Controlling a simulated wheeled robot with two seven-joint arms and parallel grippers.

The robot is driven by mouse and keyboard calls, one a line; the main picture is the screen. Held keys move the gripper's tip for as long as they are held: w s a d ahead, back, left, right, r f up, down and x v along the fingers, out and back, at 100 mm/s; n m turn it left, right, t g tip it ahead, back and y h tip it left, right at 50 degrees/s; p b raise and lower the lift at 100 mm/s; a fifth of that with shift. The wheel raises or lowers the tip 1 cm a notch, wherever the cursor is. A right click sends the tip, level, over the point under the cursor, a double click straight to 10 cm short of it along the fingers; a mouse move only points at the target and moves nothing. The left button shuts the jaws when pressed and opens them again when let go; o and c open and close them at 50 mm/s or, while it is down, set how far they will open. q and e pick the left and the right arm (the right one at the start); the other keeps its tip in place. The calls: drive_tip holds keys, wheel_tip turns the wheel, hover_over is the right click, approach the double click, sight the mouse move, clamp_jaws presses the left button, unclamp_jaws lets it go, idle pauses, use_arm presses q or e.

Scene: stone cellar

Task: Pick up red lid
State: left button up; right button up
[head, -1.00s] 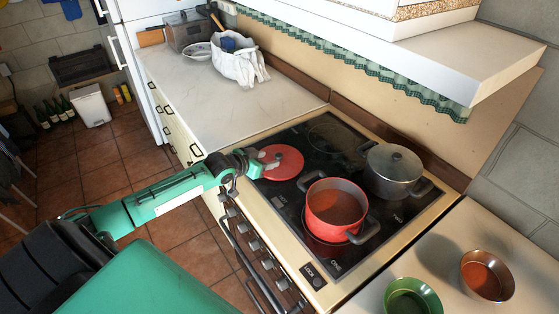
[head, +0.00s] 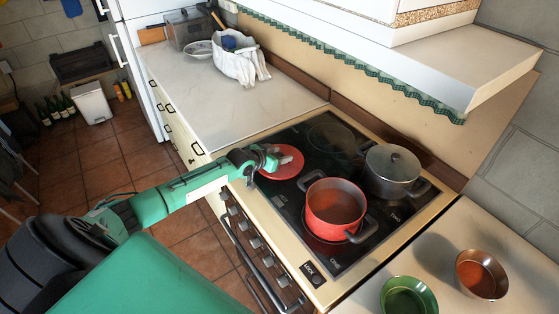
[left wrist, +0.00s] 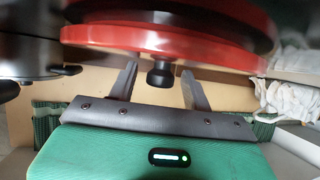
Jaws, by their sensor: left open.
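The red lid (head: 291,168) lies on the left front part of the black cooktop. In the left wrist view the lid (left wrist: 185,38) fills the top, with its dark knob (left wrist: 160,74) facing the gripper. My left gripper (head: 273,156) reaches over the lid in the head view and covers part of it. In the left wrist view the open fingers (left wrist: 162,84) stand one on each side of the knob, with gaps visible. Whether the fingertips touch the lid is unclear. My right gripper is not in view.
A red pot (head: 336,207) stands on the cooktop right of the lid, and a grey lidded pot (head: 393,170) stands behind it. Green (head: 408,297) and brown (head: 482,274) bowls are on the right counter. The left counter (head: 225,105) is mostly clear, with a white bag (head: 240,60) further back.

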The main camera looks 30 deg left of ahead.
use_arm(q)
clamp_jaws()
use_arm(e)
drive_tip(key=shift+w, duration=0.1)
use_arm(q)
drive_tip(key=shift+r, duration=0.1)
